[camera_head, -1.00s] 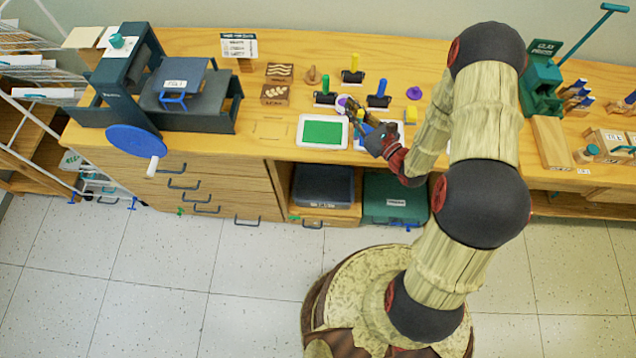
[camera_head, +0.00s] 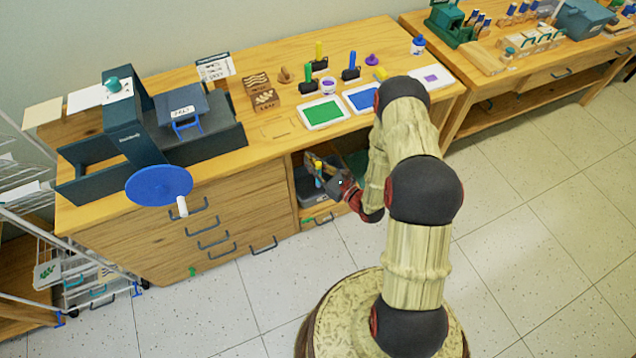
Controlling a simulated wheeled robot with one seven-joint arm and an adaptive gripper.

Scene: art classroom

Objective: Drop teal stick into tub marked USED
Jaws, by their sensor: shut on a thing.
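My gripper (camera_head: 322,175) is low at the front of the workbench, before the open shelf space under the top. It is shut on a small stick-like thing (camera_head: 318,169) with a bluish end, too small and partly covered to tell if it is teal. A dark grey tub (camera_head: 310,199) stands in that space, just behind and below the gripper, partly hidden by it. A green tub (camera_head: 357,163) beside it to the right is mostly hidden by my arm. No USED marking can be read on either tub.
On the bench (camera_head: 268,140) are a press with a blue wheel (camera_head: 158,186), a green pad (camera_head: 323,112), a blue pad (camera_head: 362,97) and upright coloured-handled tools. Drawers (camera_head: 215,215) lie left of the shelf space. A second bench (camera_head: 545,70) stands right.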

